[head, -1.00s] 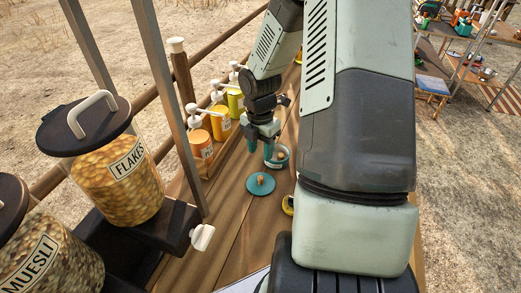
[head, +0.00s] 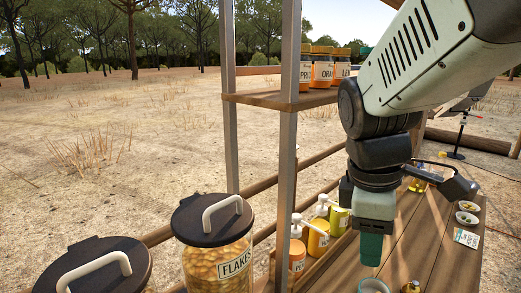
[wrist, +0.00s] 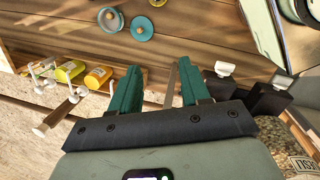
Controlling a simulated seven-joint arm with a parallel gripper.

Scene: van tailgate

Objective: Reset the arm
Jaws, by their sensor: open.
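My gripper (head: 370,262) hangs pointing down over the wooden counter (head: 450,265) in the head view. The wrist view shows its two teal fingers (wrist: 158,72) spread apart with nothing between them. A round teal lid (wrist: 141,28) with a small knob lies on the counter beyond the fingers in the wrist view. A teal-rimmed round container (wrist: 110,20) is beside it. Part of a teal round thing (head: 372,286) shows below the gripper in the head view, cut by the frame edge.
Pump bottles (head: 318,238) stand left of the gripper along the counter's edge. A jar marked FLAKES (head: 217,262) is nearer. Metal posts (head: 289,110) carry a shelf (head: 265,97) with several orange-lidded jars (head: 322,70). Small bowls (head: 467,212) sit to the right.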

